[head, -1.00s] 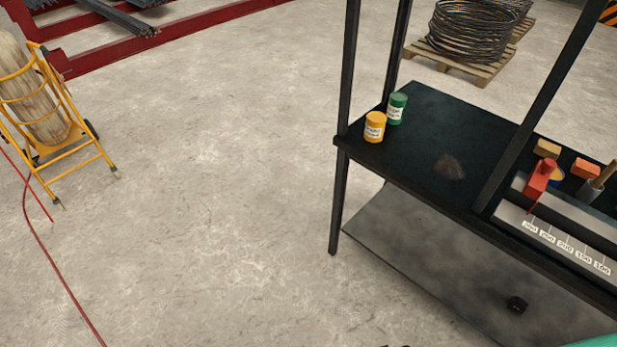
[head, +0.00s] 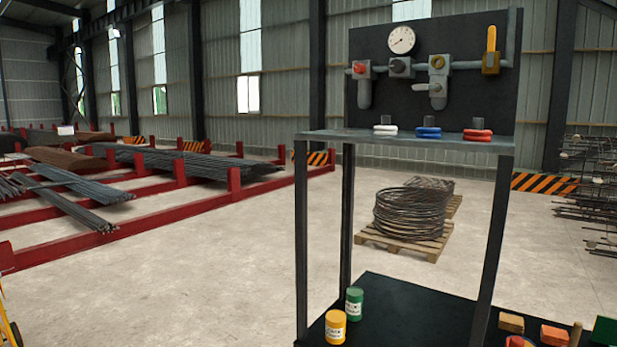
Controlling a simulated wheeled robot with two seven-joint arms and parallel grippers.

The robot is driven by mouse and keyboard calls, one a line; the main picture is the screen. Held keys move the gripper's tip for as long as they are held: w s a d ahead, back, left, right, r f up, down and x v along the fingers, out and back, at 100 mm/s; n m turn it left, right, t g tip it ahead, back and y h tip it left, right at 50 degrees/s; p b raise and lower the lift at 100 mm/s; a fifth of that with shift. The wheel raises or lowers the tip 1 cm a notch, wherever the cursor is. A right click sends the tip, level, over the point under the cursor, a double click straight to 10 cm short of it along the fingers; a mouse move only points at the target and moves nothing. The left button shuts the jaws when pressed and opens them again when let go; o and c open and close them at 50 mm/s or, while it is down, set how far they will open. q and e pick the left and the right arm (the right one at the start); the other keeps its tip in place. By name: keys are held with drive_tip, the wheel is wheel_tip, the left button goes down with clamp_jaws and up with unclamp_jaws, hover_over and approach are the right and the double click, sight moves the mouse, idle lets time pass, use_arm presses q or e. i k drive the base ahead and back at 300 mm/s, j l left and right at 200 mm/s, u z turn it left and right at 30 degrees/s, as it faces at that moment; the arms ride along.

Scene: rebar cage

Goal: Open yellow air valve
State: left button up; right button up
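The yellow air valve (head: 491,52) is at the upper right of the dark panel (head: 450,105) on the workbench frame. Its yellow lever stands upright above a yellow body on the grey pipe. A round pressure gauge (head: 401,40), a red knob (head: 360,68) and grey fittings sit on the same pipe line to its left. Neither of my grippers shows in the head view, so their distance to the valve cannot be seen.
A shelf (head: 340,136) below the panel holds white, blue and red coils. Clear floor (head: 200,240) lies to the left.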

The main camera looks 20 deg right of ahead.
sight(491, 49)
drive_tip(key=l+z, duration=0.2)
drive_tip(key=z, duration=0.2)
drive_tip(key=l+z, duration=0.45)
drive_tip(key=z, duration=0.3)
